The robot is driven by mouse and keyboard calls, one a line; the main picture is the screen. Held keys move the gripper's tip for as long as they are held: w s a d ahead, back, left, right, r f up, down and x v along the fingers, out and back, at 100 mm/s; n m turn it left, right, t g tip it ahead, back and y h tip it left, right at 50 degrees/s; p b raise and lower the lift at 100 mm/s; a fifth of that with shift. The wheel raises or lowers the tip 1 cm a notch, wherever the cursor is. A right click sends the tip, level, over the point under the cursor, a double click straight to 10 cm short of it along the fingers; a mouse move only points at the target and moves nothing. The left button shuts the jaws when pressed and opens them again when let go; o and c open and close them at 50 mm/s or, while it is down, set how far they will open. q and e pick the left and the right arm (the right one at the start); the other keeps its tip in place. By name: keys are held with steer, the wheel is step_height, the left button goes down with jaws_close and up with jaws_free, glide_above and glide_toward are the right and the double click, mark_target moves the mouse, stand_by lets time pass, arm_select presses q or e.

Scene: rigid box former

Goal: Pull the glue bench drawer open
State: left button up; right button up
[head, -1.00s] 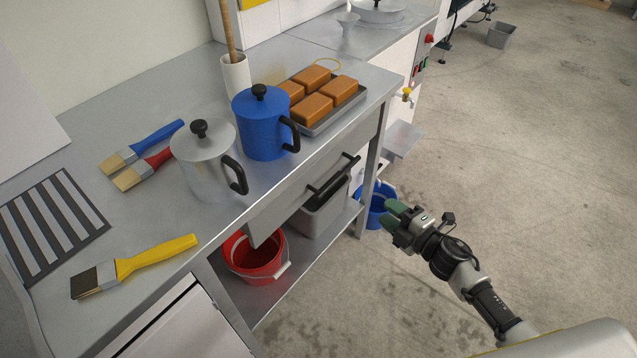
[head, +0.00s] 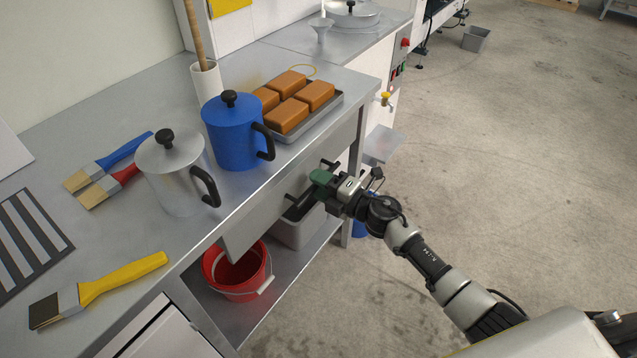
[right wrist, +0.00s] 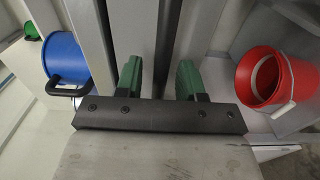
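The glue bench drawer (head: 257,217) is a grey metal front under the edge of the bench top (head: 105,99); no opening shows above it. Its black bar handle (head: 300,205) runs along the front, partly hidden by my right gripper (head: 318,186). In the right wrist view the two green fingers of my right gripper (right wrist: 160,75) are apart, and the dark handle bar (right wrist: 168,35) runs between them. I cannot tell whether either finger touches it. My left gripper is not in view.
A blue pot (head: 235,135), a steel pot (head: 172,178), a tray of orange blocks (head: 320,116) and brushes stand on the bench top. A red bucket (head: 238,275) and a grey bin (head: 297,232) sit on the lower shelf.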

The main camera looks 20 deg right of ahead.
steer(key=shift+w+a, duration=0.1)
steer(key=shift+c, duration=0.3)
jaws_close()
